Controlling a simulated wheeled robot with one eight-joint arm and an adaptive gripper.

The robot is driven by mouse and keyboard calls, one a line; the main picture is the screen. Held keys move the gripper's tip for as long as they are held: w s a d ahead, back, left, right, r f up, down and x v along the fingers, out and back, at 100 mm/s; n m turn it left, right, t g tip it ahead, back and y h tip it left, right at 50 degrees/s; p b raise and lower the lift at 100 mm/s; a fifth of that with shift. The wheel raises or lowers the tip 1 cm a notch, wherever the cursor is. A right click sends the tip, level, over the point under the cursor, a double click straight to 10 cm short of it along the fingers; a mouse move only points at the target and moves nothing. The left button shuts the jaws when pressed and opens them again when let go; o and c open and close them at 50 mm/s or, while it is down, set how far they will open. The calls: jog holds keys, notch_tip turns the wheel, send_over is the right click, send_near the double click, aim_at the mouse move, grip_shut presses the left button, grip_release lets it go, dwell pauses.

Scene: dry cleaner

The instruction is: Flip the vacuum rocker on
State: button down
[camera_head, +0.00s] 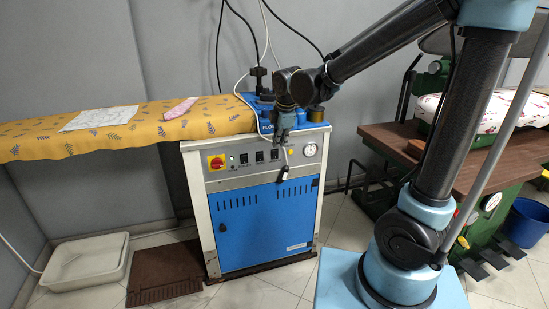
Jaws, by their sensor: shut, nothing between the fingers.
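The blue and cream steam unit (265,225) stands against the wall, and its grey control panel (228,180) faces me. Three small dark rockers sit in a row on the panel: a left one (244,158), a middle one (259,156) and a right one (274,154). Their labels and positions are too small to read, so I cannot tell which is the vacuum rocker. My gripper (283,139) is shut and empty, pointing down in front of the panel's upper edge, close to the right rocker. I cannot tell whether it touches the panel.
A red and yellow rotary switch (216,162) is left of the rockers, and a round gauge (311,149) is right. A pale cord and a small dark hanging piece (282,174) are near my gripper. A yellow ironing board (110,130) extends left; a green press (480,215) stands right.

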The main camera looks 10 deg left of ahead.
aim_at(274, 156)
jog(key=x, duration=0.3)
jog(key=w+x, duration=0.1)
jog(key=x, duration=0.7)
jog(key=shift+w+a+r, duration=0.3)
jog(key=shift+a, duration=0.1)
jog(key=shift+w+a+f, duration=0.1)
jog(key=shift+w+a, duration=0.35)
jog(key=shift+w, duration=0.3)
